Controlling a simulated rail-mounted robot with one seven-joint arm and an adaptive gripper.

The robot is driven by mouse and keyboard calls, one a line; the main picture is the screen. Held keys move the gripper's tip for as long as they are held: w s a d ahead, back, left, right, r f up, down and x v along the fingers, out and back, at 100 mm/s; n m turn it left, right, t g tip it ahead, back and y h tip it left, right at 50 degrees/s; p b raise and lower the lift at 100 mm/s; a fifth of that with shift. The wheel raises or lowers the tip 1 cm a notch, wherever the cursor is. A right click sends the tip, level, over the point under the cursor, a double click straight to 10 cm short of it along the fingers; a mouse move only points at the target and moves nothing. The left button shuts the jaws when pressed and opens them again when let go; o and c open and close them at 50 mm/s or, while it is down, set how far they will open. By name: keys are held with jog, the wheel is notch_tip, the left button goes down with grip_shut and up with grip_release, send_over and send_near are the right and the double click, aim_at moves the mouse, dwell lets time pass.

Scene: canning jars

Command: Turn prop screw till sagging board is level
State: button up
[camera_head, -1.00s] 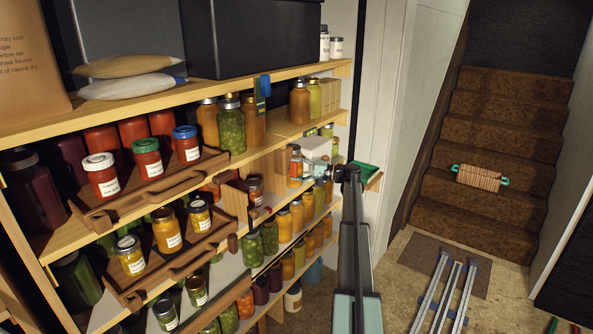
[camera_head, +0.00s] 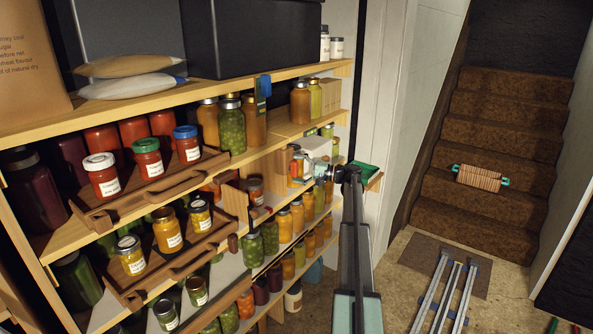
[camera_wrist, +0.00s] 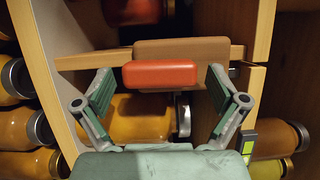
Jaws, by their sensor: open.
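In the wrist view my gripper (camera_wrist: 160,82) is open, its two green-padded fingers wide apart. A red-orange bar (camera_wrist: 160,74) lies level across the gap between the fingertips, with space on both sides. I cannot tell whether this bar belongs to the prop screw. A brown block (camera_wrist: 185,48) sits just behind it. A wooden board (camera_wrist: 75,62) runs behind the bar and meets an upright at right, where its edge line looks stepped. In the head view my gripper (camera_head: 322,172) is small and partly hidden at the right end of the shelves; no screw thread can be made out.
Orange jars (camera_wrist: 140,118) lie behind the fingers, and more stand close on both sides. The shelves (camera_head: 280,138) hold several jars and wooden trays.

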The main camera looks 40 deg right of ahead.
jog(key=v, duration=1.2)
jog(key=shift+r, duration=0.1)
